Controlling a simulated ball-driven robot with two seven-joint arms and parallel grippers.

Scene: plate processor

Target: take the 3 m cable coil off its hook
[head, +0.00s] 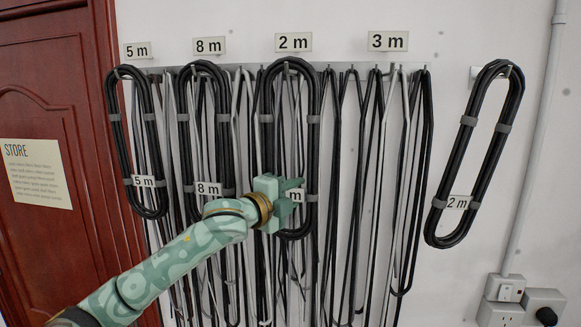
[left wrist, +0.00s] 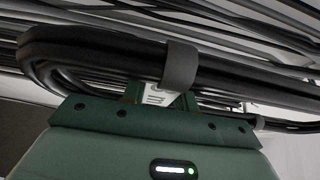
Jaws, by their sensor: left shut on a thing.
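My left gripper (head: 292,192) is shut on the lower part of a black oblong cable coil (head: 313,140), which hangs on the hook below the "2 m" sign (head: 293,42). The coil also shows close up in the left wrist view (left wrist: 110,50), with a grey band around it. Below the "3 m" sign (head: 388,41) are loose hanging cables and no banded coil. My right gripper is not in view.
Coils tagged "5 m" (head: 116,135) and "8 m" (head: 183,135) hang to the left. A coil tagged "2 m" (head: 506,115) hangs alone at the right. Thin loose cables (head: 355,200) hang closely behind and beside the held coil. A red door (head: 60,110) is at the left.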

